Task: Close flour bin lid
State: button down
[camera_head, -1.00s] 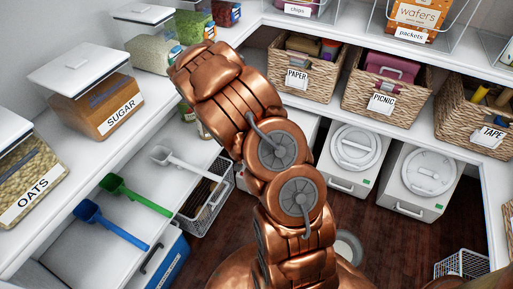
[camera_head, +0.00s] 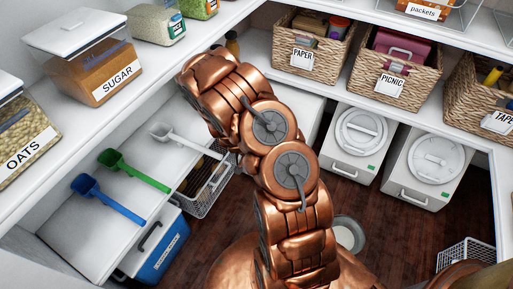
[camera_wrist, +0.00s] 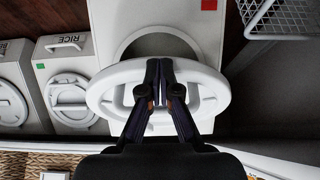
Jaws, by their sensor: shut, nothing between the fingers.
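In the wrist view, a white bin (camera_wrist: 207,38) with a red tag stands in the middle, and its round opening partly shows. Its label is not readable, so I cannot confirm it is the flour bin. Its round white lid (camera_wrist: 103,92) is raised off the opening, tilted, with the handle side facing me. My gripper (camera_wrist: 159,64) is shut and empty, its fingers in front of the lid's middle. Whether the fingertips touch the lid is unclear. In the head view, my arm hides the gripper and this bin.
Two white bins with shut lids (camera_head: 361,133) (camera_head: 437,160) and green tags stand beneath the right shelf; one in the wrist view reads RICE (camera_wrist: 64,47). A wire basket (camera_wrist: 283,18) is near the open bin. Wicker baskets (camera_head: 395,85) line the shelf above.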

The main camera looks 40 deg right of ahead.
notch_tip(320, 180, down, 7)
jog(key=d+b, duration=0.1)
jog(key=b, duration=0.1)
jog(key=shift+w+d+r, duration=0.2)
jog(key=shift+w+d, duration=0.05)
jog(key=shift+w, duration=0.05)
jog(key=shift+f+b, duration=0.15)
jog(key=shift+b, duration=0.15)
dwell(0.5)
